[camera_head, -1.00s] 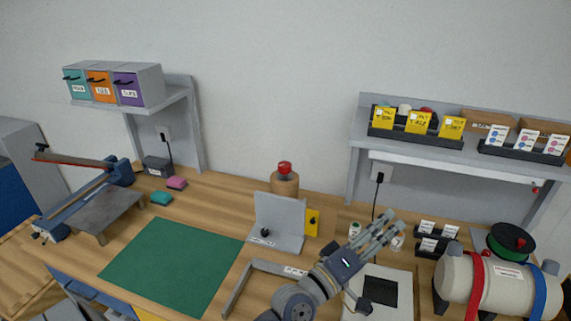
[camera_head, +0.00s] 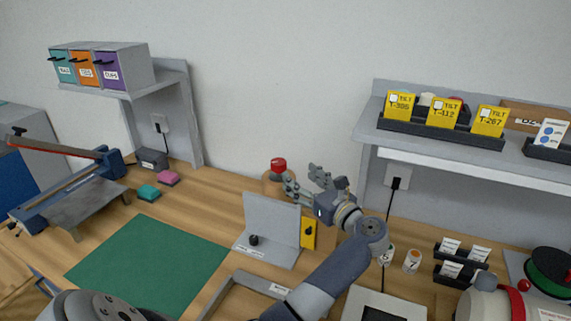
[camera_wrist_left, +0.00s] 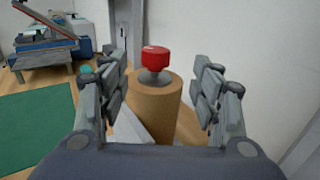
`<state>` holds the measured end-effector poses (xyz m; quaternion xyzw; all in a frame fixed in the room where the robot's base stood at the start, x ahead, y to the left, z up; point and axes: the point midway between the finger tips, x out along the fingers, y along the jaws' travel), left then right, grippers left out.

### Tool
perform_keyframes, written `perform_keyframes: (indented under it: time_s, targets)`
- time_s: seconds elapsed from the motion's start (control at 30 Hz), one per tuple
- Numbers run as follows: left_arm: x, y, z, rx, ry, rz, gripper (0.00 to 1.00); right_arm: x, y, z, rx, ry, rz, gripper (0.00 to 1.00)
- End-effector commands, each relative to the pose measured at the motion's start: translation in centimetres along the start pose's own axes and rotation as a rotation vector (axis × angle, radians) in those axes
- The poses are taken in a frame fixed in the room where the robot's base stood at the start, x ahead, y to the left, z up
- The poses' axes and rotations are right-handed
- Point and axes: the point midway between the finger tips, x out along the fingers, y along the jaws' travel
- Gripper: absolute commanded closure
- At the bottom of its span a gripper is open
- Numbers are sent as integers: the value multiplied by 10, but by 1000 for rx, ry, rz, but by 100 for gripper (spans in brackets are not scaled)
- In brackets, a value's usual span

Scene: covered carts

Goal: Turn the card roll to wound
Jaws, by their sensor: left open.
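The card roll, a brown upright cylinder (camera_head: 272,186) with a red knob (camera_head: 278,165) on a grey stem, stands at the back of the bench, behind a grey angled plate. In the left wrist view the brown cylinder (camera_wrist_left: 152,104) and its red knob (camera_wrist_left: 155,58) appear between the fingers, ahead of the palm. My left gripper (camera_head: 302,180) is open and empty, just right of the knob in the head view; its fingers also show in the left wrist view (camera_wrist_left: 158,92). I cannot tell whether a finger touches the roll. My right gripper is not in view.
The grey angled plate (camera_head: 270,218) with a black knob and a yellow piece (camera_head: 308,232) stand close in front. A green mat (camera_head: 150,265) lies left. The right shelf (camera_head: 470,150) holds yellow boxes. A strapped roll (camera_head: 490,303) sits lower right.

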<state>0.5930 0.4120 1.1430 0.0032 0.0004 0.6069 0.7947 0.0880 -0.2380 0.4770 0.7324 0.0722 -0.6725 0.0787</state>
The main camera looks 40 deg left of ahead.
Motion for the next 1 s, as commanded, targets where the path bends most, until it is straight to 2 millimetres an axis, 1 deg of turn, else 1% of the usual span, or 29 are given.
perform_keyframes:
  time_s: [0.17, 0.4, 0.5, 0.6, 0.8, 1.0]
  targets:
    - [21, 2, 4, -1, 3, 11, 41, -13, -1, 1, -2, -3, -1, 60]
    - [68, 2, 5, 2, 0, 9, 41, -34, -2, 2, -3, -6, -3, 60]
    - [84, 3, 4, 1, 1, 11, 41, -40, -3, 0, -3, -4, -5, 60]
    - [96, 2, 2, 1, 2, 7, 41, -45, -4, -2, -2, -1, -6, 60]
    - [106, 2, 0, -1, 4, 6, 41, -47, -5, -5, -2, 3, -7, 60]
    - [107, 2, -1, -2, 4, 6, 41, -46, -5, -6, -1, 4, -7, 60]
